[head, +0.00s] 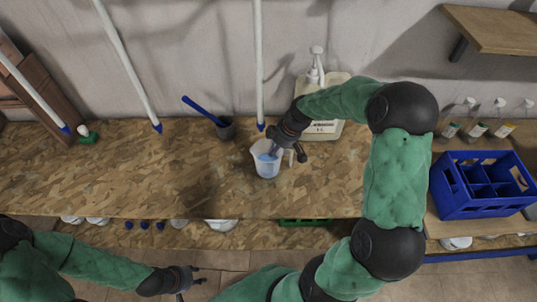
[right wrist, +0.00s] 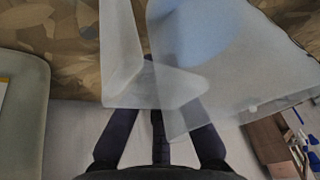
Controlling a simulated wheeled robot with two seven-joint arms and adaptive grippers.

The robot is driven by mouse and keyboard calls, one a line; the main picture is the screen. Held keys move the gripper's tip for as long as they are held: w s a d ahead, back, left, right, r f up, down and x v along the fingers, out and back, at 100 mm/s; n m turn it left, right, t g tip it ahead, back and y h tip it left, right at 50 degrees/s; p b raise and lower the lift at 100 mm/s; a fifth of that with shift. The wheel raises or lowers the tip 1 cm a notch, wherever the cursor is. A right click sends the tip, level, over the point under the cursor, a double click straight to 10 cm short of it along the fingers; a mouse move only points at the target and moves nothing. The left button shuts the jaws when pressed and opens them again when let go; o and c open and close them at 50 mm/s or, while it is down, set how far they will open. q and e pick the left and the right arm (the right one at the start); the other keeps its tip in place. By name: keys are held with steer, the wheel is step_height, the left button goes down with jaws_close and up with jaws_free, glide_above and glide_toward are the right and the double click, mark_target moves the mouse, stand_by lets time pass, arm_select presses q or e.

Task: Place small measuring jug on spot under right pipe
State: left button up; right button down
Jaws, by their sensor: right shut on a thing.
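The small measuring jug (head: 263,165) is translucent white with something pale blue inside. It is upright at the bench, just in front of the right pipe (head: 259,60), a white pipe with a blue tip. My right gripper (head: 289,153) is shut on the jug's handle side, reaching in from behind and right. In the right wrist view the jug (right wrist: 225,85) fills the upper middle, between and beyond the fingers (right wrist: 160,140). I cannot tell whether its base touches the bench. No marked spot shows under the pipe. My left gripper (head: 197,275) is open and empty, below the bench's front edge.
The wood-chip bench (head: 100,180) is mostly clear at left. A large pump canister (head: 335,95) stands behind my right gripper. A blue crate (head: 460,205) sits at right.

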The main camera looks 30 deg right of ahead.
steer(key=shift+w+a, duration=0.7)
steer(key=shift+w, duration=0.05)
steer(key=shift+f+b, duration=0.7)
steer(key=shift+f, duration=1)
steer(key=shift+f, duration=0.1)
steer(key=c, duration=1.4)
jaws_free()
steer(key=shift+r, duration=0.2)
steer(key=p+v, duration=0.2)
steer(key=v, duration=1)
steer(key=shift+s+f+p, duration=0.1)
steer(key=shift+p, duration=0.3)
